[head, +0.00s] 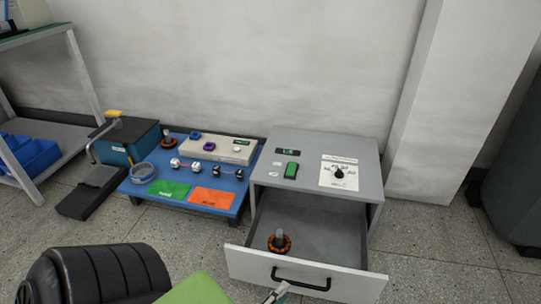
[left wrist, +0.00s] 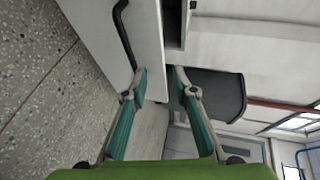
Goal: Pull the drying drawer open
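The drying drawer (head: 310,236) is pulled out of a grey cabinet (head: 365,160), with its inside showing. Its white front panel (head: 345,284) has a black bar handle (head: 301,281). A part with an orange-and-black knurled ring and a grey shaft (head: 279,241) stands upright inside. My left gripper (head: 277,293) is at the bottom edge of the head view, just below the handle's left end. In the left wrist view the gripper (left wrist: 159,71) has its fingers apart with nothing held; the handle (left wrist: 122,32) is beside them, not between them. My right gripper is not in view.
A blue table (head: 233,187) left of the cabinet carries a green mat, an orange mat and small parts. A green device (head: 291,170) and a dial sit on the cabinet top. Floor (head: 440,255) right of the drawer is clear. A white pillar (head: 455,90) stands behind.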

